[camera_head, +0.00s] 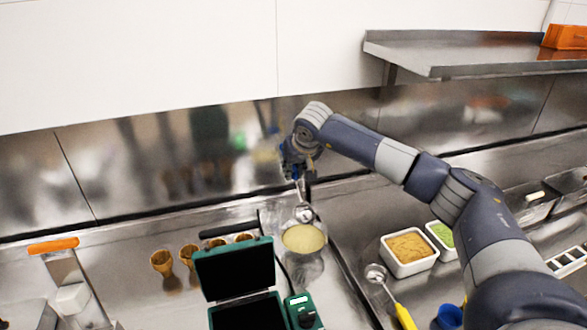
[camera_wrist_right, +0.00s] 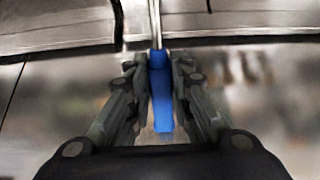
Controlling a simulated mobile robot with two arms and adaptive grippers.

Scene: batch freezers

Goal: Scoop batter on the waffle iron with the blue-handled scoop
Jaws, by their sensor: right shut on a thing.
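My right gripper (camera_head: 298,165) is shut on the blue handle of the scoop, above the back of the counter. The blue-handled scoop (camera_wrist_right: 160,95) stands between its two fingers in the right wrist view. In the head view the scoop's metal bowl (camera_head: 305,213) hangs down at the far rim of the batter bowl. The batter (camera_head: 304,238) is pale yellow in a round bowl. I cannot tell whether the scoop holds batter. The waffle iron (camera_head: 236,270) is green with a black inside and stands open, left of and nearer than the bowl. My left gripper is not in view.
Several waffle cones (camera_head: 162,262) stand behind the waffle iron. A yellow-handled scoop (camera_head: 391,298) lies at the right, near white tubs of tan (camera_head: 410,248) and green ice cream (camera_head: 443,234). A blue cup (camera_head: 449,318) is at the front. A steel shelf (camera_head: 450,52) juts out above right.

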